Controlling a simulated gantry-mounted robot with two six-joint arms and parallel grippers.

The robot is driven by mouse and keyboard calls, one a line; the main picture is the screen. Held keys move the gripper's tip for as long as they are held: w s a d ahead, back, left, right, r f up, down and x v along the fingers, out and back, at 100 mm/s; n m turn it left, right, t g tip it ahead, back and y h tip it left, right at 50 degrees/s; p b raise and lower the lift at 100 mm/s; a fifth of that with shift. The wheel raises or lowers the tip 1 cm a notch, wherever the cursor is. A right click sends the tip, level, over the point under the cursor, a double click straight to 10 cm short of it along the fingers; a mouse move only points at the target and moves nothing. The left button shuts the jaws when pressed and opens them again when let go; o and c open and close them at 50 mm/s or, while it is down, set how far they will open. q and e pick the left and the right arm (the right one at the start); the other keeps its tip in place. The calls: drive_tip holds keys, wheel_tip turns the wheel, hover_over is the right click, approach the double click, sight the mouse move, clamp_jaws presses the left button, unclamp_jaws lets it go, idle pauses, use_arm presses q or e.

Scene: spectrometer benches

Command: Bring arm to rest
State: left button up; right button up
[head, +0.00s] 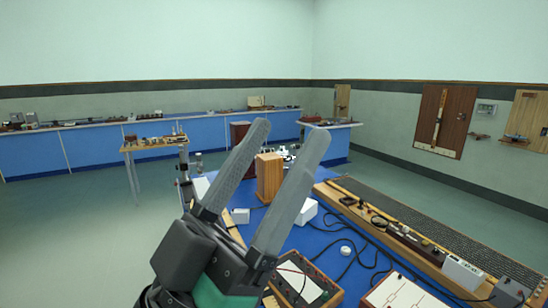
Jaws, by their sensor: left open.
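My left gripper (283,156) is raised large in the foreground of the head view, its two long grey fingers pointing up and apart. It is open, with nothing held between the fingers. Behind it, a wooden block (269,178) stands upright on the blue bench top (318,240), seen between the fingers and apart from them as far as I can tell. My right gripper does not show. The gripper and its wrist hide part of the bench at the lower left.
A wooden rail with instruments (400,235) runs along the bench's right side. White boxes (307,211), black cables (352,262) and a meter box (303,284) lie on the bench. A small wooden table (155,144) stands at the left. The floor (90,230) at the left is clear.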

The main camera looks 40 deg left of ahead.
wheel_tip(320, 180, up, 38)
drive_tip(key=p, duration=3.7)
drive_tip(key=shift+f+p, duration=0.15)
drive_tip(key=shift+p, duration=0.25)
